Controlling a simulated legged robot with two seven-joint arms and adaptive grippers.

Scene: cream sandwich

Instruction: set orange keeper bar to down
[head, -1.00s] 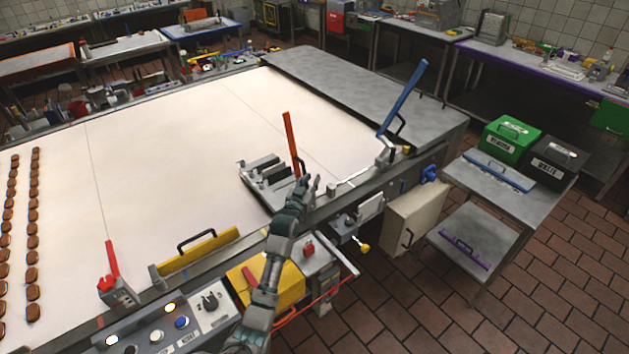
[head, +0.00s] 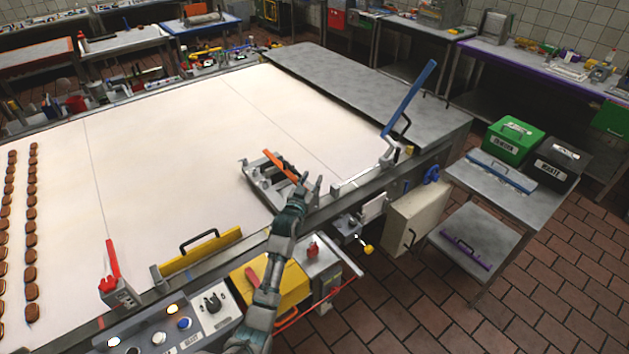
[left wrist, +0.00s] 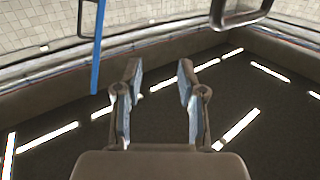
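The orange keeper bar (head: 280,163) is tipped over low across the grey metal fixture (head: 262,187) at the belt's right edge. I cannot tell whether it lies fully flat. My left gripper (head: 312,186) is at the near right end of the bar, fingers pointing up. I cannot tell whether it touches the bar. In the left wrist view my left gripper (left wrist: 160,82) has its fingers apart with nothing between them. The bar does not show in that view. My right gripper is not in view.
A blue lever (head: 408,98) stands raised to the right of the fixture; a blue bar (left wrist: 98,45) shows in the left wrist view. A red lever (head: 112,258) and a yellow guard (head: 202,253) are at the near edge. The pale belt (head: 180,170) is clear in its middle.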

